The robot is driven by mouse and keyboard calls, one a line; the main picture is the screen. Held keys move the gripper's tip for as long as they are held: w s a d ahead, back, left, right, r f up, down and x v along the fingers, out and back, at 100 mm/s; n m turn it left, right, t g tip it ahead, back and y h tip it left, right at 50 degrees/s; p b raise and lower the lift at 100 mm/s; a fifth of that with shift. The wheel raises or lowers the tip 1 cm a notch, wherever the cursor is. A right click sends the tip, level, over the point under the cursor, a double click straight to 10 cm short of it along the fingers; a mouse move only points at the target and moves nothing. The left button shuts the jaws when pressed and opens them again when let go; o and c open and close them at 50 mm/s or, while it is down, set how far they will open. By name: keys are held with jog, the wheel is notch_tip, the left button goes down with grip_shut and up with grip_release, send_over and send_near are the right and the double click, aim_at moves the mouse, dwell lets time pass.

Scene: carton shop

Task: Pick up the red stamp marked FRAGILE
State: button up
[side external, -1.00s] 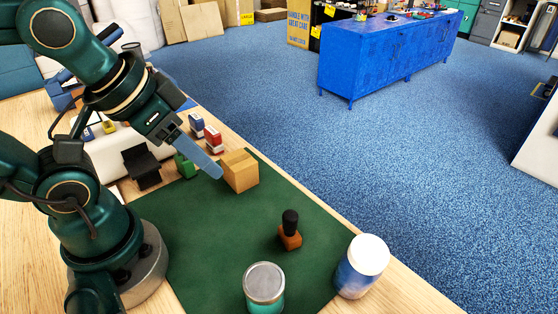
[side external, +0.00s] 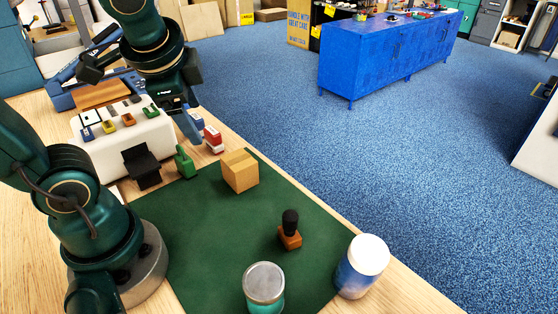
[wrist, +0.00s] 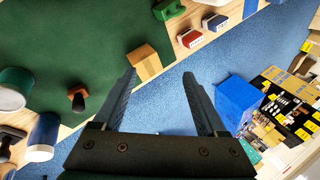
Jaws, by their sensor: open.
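The red stamp (side external: 213,139) stands on the wood beyond the far edge of the green mat, its white label too small to read. It also shows in the wrist view (wrist: 190,38), above and right of the fingertips. A blue stamp (wrist: 215,22) stands beside it; in the side view it is partly behind my gripper. A green stamp (side external: 184,162) stands nearer, at the mat's edge. My gripper (side external: 190,138) is raised, its fingers pointing down just left of the red stamp in the picture. In the wrist view my gripper (wrist: 158,75) is open and empty.
A jar (side external: 264,287) and a blue-white bottle (side external: 361,266) are at the front. A white holder (side external: 118,145) with several coloured pieces and a black item (side external: 141,166) stand left.

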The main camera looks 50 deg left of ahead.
jog(key=w+a+m+g+y, duration=0.2)
jog(key=w+a+m+y, duration=0.15)
jog(key=a, duration=0.25)
jog(key=m+g+y, duration=0.3)
jog(key=m+y, duration=0.1)
jog(key=m, duration=0.1)
send_over(206, 132)
jog(key=w+d, duration=0.3)
jog(key=f, duration=0.8)
jog(key=shift+s+a+f, duration=0.1)
jog(key=shift+s, duration=0.15)
jog(key=shift+m+g, duration=0.5)
jog(key=shift+m, duration=0.15)
jog(key=f, duration=0.5)
jog(key=shift+s+a, duration=0.1)
jog(key=shift+a, duration=0.25)
jog(key=shift+s+a+f, duration=0.1)
jog(key=shift+s+f, duration=0.2)
jog(key=shift+f, duration=0.2)
jog(key=shift+x, duration=2.45)
jog(key=shift+r, duration=0.1)
jog(key=shift+c, duration=0.3)
grip_shut()
